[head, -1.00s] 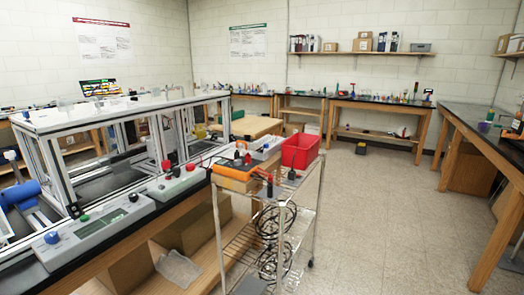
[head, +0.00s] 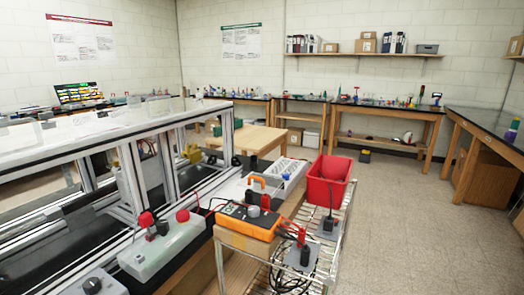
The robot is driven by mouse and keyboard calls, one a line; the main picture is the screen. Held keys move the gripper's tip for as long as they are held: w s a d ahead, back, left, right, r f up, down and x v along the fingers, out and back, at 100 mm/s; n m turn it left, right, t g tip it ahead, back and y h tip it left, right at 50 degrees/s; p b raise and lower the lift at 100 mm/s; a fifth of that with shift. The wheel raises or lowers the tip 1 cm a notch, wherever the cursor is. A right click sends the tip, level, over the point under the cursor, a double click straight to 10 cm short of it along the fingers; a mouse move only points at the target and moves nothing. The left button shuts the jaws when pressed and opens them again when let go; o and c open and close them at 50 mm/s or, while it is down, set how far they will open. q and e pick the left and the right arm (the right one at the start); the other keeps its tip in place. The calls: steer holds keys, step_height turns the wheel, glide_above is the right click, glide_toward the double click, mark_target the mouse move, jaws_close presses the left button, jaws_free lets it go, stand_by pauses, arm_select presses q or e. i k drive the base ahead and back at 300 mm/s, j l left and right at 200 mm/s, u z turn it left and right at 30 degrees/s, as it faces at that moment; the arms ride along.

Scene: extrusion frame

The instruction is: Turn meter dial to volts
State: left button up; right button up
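An orange meter (head: 248,222) with a dark top face sits on the wire cart in the head view, right of the long bench. A grey round knob (head: 254,211) stands on its top, which I take for the dial; its markings are too small to read. An orange handle (head: 266,186) rises behind it. Red and black leads run to the meter from the left, and a red plug shows at its right. Neither of my grippers is in the head view.
A red bin (head: 326,182) and a white tray (head: 277,178) stand behind the meter. Grey blocks with plugs (head: 302,257) sit at the cart's front. The extrusion frame (head: 120,130) stands on the bench at left. Open floor (head: 400,210) lies to the right.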

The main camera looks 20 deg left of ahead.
mark_target(253, 211)
steer(key=i+j+u, duration=0.15)
steer(key=i+j, duration=0.2)
steer(key=i+l, duration=0.15)
steer(key=l, duration=0.2)
steer(key=i+l, duration=0.15)
steer(key=l, duration=0.2)
steer(key=i+l, duration=0.2)
steer(key=l, duration=0.15)
steer(key=i+l, duration=0.15)
steer(key=l, duration=0.15)
